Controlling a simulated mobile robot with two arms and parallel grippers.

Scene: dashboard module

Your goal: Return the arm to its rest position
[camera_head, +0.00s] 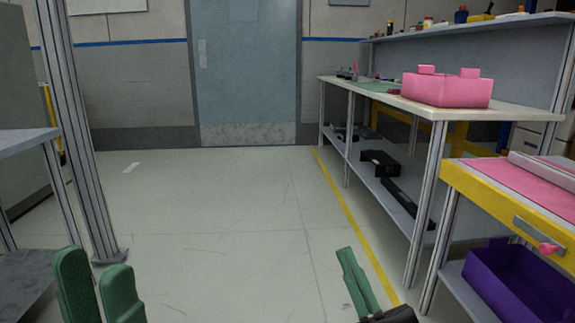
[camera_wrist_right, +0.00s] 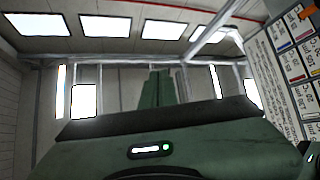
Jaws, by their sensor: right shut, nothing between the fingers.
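My left gripper (camera_head: 98,272) shows at the bottom left of the head view. Its two green fingers stand apart with nothing visible between them, over the open floor. My right gripper (camera_head: 346,252) shows at the bottom, right of centre, with its green fingers together and nothing held. It is over the floor near the yellow line, left of the benches and apart from them. In the right wrist view the fingers (camera_wrist_right: 157,86) are closed together and point up toward the ceiling lights.
A workbench (camera_head: 445,112) with a pink bin (camera_head: 445,92) runs along the right. Nearer stands a yellow-edged table (camera_head: 520,200) with a purple bin (camera_head: 522,285) beneath. A metal post (camera_head: 80,130) and grey table (camera_head: 22,140) are at left. The middle floor (camera_head: 220,210) is clear up to the door (camera_head: 245,80).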

